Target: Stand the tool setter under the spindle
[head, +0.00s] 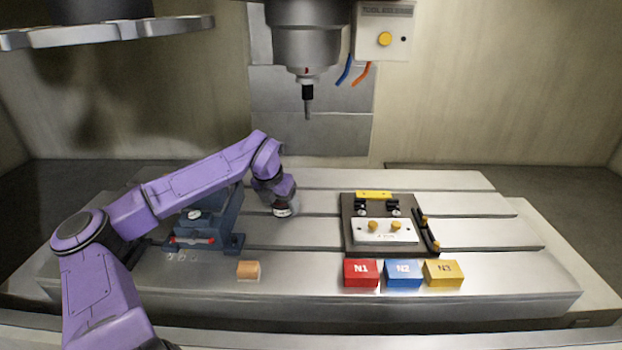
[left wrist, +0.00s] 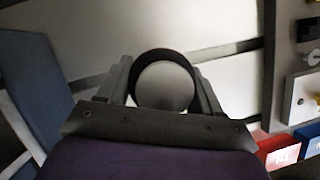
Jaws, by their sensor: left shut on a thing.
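My left gripper (head: 283,201) reaches down over the table below the spindle, a little to the left of the tool tip in the picture. In the left wrist view its two fingers (left wrist: 164,92) are shut on the sides of the tool setter (left wrist: 165,86), a round grey disc in a dark ring. In the head view only the lower part of the tool setter (head: 286,212) shows under the gripper, at the table. I cannot tell whether it touches the table. The spindle (head: 304,45) hangs above with a thin tool (head: 308,102) pointing down. My right gripper is not in view.
A blue vise (head: 212,222) stands left of the gripper, partly behind my arm. A wooden block (head: 248,270) lies in front. A dark fixture plate (head: 350,246) is to the right, behind red (head: 361,273), blue (head: 403,274) and yellow (head: 443,273) blocks. The slotted table (head: 310,255) is clear between.

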